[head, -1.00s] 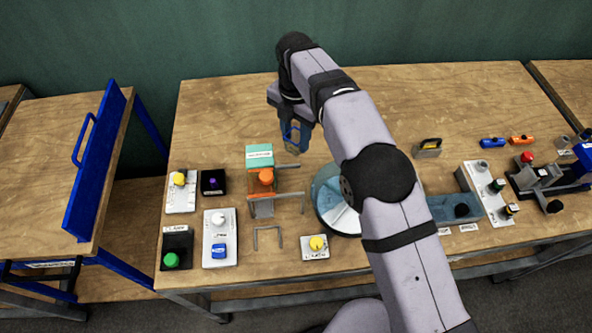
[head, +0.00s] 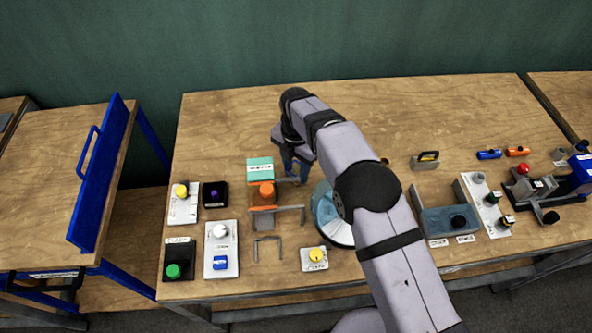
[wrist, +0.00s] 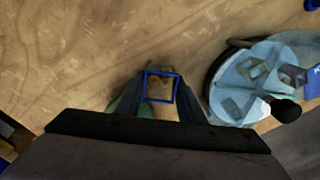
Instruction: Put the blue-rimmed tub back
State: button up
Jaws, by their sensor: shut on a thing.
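The blue-rimmed tub (wrist: 162,73) shows in the wrist view as a small square blue rim between my fingers. My gripper (wrist: 162,92) is shut on it. In the head view my gripper (head: 290,168) is low over the back-left part of the bench, to the right of the teal-and-orange press. The tub is mostly hidden there by the fingers and wrist. I cannot tell whether the tub touches the surface below it. A round, pale-blue turntable (head: 325,214) with several compartments stands in front and to the right, partly behind my arm; it also shows in the wrist view (wrist: 243,72).
The teal-and-orange press (head: 261,183) and a grey bracket (head: 290,208) are close to my gripper. Several button boxes, including one with a green knob (head: 175,271), stand at the left. A blue-grey tray (head: 432,220) is at the right. The bench's back is clear.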

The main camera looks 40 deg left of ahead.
jog(key=shift+f, duration=0.65)
jog(key=shift+f, duration=0.2)
jog(key=o, duration=1.1)
notch_tip(320, 180, up, 12)
jog(key=b, duration=0.2)
jog(key=shift+r, duration=0.25)
